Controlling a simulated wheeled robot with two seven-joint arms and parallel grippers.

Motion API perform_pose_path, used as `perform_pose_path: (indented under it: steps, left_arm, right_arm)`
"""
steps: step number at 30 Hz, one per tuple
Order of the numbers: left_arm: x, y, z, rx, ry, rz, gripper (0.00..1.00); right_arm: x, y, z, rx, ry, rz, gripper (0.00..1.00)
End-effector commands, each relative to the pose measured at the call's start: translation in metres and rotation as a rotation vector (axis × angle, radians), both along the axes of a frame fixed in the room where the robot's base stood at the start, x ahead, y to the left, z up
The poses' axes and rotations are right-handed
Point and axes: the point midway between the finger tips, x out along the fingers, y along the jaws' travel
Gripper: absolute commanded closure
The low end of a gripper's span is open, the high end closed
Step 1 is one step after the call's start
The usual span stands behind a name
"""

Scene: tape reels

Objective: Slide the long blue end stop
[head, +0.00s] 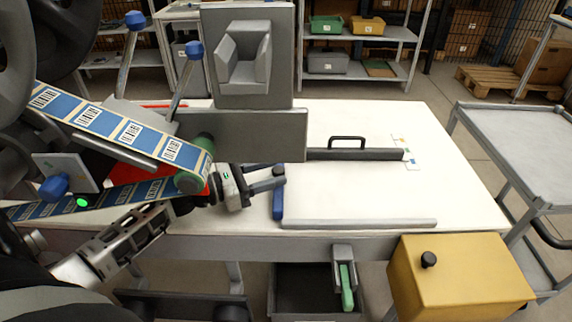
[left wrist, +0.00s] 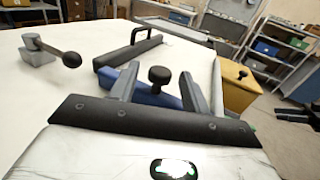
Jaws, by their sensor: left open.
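The long blue end stop (head: 278,203) lies on the white table at the left end of a pale grey rail. In the left wrist view the blue end stop (left wrist: 150,94) crosses between my fingers, and a black knob (left wrist: 160,75) stands up from it. My left gripper (head: 275,177) is low over the table at the end stop's far part. Its fingers (left wrist: 160,72) are open, one on each side of the knob. I cannot tell whether either finger touches it. Part of the end stop is hidden by the gripper. My right gripper is not in view.
The grey rail (head: 360,223) runs along the table's front edge. A dark bar with a handle (head: 355,154) lies behind it. A yellow box (head: 455,280) is at the front right. A blue label strip (head: 130,131) runs over a green roller on the left.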

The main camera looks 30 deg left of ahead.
Motion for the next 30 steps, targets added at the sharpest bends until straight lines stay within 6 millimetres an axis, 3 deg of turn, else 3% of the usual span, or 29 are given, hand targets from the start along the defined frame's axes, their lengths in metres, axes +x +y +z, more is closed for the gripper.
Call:
perform_pose_path:
  steps: [7,19,20,24,30]
  left_arm:
    - [0.028,-0.02,0.001,-0.003,0.0,0.0,0.53]
    - [0.034,-0.025,0.0,-0.002,0.001,0.0,0.53]
    - [0.034,-0.025,0.0,-0.002,0.001,0.0,0.59]
    - [0.034,-0.025,0.0,-0.002,0.001,0.0,0.98]
    - [0.034,-0.026,-0.001,-0.002,0.0,0.009,1.0]
  right_arm:
    - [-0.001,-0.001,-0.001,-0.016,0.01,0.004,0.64]
    - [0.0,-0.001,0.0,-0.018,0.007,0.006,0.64]
    - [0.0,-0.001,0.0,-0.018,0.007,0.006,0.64]
    - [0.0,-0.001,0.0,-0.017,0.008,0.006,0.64]
    - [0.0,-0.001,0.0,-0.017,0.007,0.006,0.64]
